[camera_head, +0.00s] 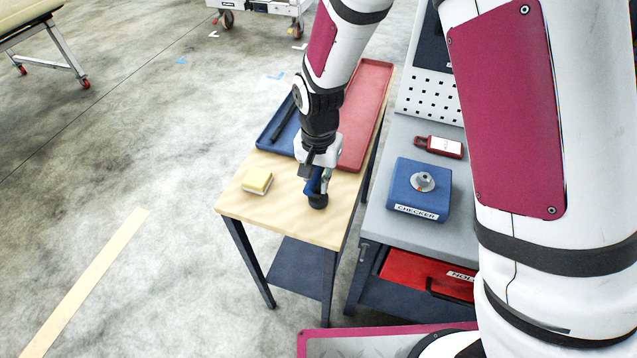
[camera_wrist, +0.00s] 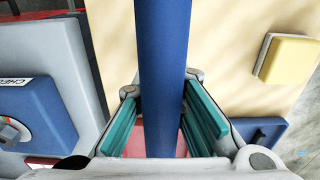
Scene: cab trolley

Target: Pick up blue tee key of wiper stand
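The blue tee key (camera_head: 313,186) is at my gripper (camera_head: 317,178), over the wooden tabletop of the small table. A dark rounded piece (camera_head: 318,201) shows just below it. In the wrist view, the key is a long blue bar (camera_wrist: 163,60) running from the top edge down between the two green finger pads of my gripper (camera_wrist: 163,110). A pad stands close on each side of the bar. Whether the pads touch the bar is unclear. My gripper hides part of the key in the head view, and I cannot make out a separate wiper stand.
A yellow sponge-like block (camera_head: 257,180) lies left on the wooden table (camera_head: 285,215). A blue tray (camera_head: 268,137) and red tray (camera_head: 370,90) lie behind. The grey bench (camera_head: 385,215) on the right carries a blue checker box (camera_head: 415,190) and a red labelled item (camera_head: 428,142).

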